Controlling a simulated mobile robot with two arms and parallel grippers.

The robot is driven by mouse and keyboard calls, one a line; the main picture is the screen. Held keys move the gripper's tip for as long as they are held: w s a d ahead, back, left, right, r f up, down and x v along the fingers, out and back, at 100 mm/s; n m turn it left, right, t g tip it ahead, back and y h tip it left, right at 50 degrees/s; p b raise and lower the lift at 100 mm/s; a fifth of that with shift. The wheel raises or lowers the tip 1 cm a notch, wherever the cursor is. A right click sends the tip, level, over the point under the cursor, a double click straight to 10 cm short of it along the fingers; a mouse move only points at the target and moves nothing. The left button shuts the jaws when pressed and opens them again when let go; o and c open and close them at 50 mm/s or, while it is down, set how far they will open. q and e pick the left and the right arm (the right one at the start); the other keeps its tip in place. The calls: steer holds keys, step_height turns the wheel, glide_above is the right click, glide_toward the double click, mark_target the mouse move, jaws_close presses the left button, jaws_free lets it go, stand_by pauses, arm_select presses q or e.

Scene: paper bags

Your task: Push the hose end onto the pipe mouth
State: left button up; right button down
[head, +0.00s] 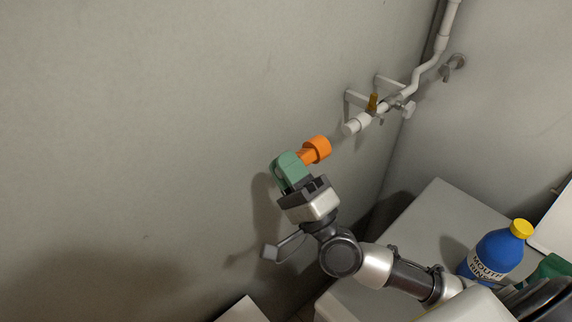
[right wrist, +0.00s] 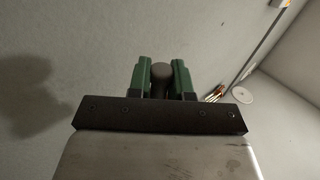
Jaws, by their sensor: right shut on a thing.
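The orange hose end (head: 317,149) is in the head view, with its wider end toward the pipe. My right gripper (head: 293,167) has green fingers and is shut on the hose end. In the right wrist view a dark rounded piece (right wrist: 160,76) sits between the fingers; I cannot tell which part of the hose it is. The white pipe mouth (head: 354,125) points down and left toward the hose end. A short visible gap separates the two, and they look roughly in line in the head view. My left gripper is not in view.
The white pipe (head: 411,90) runs along the wall on brackets (head: 361,99), with a brass-coloured fitting (head: 373,102) near its mouth. A blue bottle with a yellow cap (head: 497,250) stands on the white counter (head: 436,208) at right. The wall at left is bare.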

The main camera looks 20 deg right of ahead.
mark_target(325, 144)
steer(key=shift+w+d+f+b, duration=0.1)
steer(key=shift+w+d+b, duration=0.15)
steer(key=shift+d, duration=0.45)
steer(key=shift+w+d+b, duration=0.2)
steer(key=shift+d+b, duration=0.05)
steer(key=shift+d, duration=0.45)
steer(key=shift+w+d+f+b, duration=0.1)
steer(key=shift+w+d+b, duration=0.15)
steer(key=shift+d, duration=0.45)
steer(key=shift+w+d+r, duration=0.15)
steer(key=shift+d+r, duration=0.05)
steer(key=shift+d, duration=0.35)
steer(key=shift+w+d+b, duration=0.35)
steer(key=shift+d+b, duration=0.1)
steer(key=shift+d, duration=0.45)
steer(key=shift+w+d+b, duration=0.3)
steer(key=shift+d+b, duration=0.1)
steer(key=shift+d, duration=0.45)
steer(key=c, duration=0.9)
jaws_free()
steer(key=shift+d, duration=0.15)
steer(key=shift+c, duration=0.2)
